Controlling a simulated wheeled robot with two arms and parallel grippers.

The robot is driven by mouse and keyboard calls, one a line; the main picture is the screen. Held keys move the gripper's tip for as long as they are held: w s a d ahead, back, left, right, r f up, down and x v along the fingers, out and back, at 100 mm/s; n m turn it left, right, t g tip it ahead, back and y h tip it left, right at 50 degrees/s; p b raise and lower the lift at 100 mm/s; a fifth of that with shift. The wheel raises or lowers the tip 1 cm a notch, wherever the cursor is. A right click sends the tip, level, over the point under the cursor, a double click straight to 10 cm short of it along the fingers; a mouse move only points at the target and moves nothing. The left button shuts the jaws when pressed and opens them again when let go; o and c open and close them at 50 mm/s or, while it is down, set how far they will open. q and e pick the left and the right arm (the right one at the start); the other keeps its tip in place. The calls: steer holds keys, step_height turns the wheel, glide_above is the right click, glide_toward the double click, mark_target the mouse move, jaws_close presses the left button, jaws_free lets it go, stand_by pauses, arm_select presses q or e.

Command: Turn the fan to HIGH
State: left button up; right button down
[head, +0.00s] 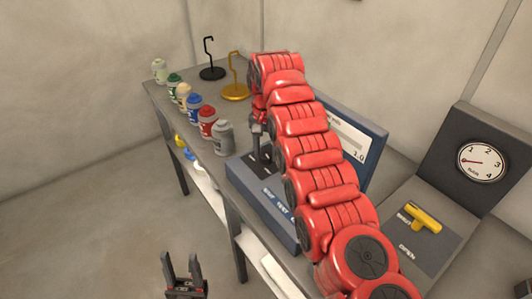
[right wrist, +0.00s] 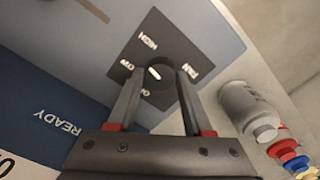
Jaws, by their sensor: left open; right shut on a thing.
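The fan knob (right wrist: 160,76) sits on a dark plate (right wrist: 178,48) marked FAN, HIGH and LOW, with a partly hidden third label. The fingers of my right gripper (right wrist: 157,88) are on either side of the knob, shut on it. The knob's white mark points roughly toward LOW. In the head view my right gripper (head: 259,140) comes down over the blue unit (head: 270,205); my red arm hides much of it, and the knob is not clear there. My left gripper (head: 185,268) is open and empty, low in front of the bench.
Several capped bottles (head: 207,121) stand along the bench's left edge, with a black hook stand (head: 212,73) and a yellow one (head: 236,90) behind. A blue display panel (head: 350,135) stands behind my arm. A grey unit with a dial (head: 482,161) and yellow handle (head: 423,217) is at right.

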mark_target(266, 154)
steer(key=shift+m, duration=1.9)
steer(key=shift+c, duration=1.5)
jaws_free()
steer(key=shift+r, duration=0.15)
step_height(266, 154, up, 17)
steer(key=p, duration=1.6)
steer(key=shift+p, duration=0.4)
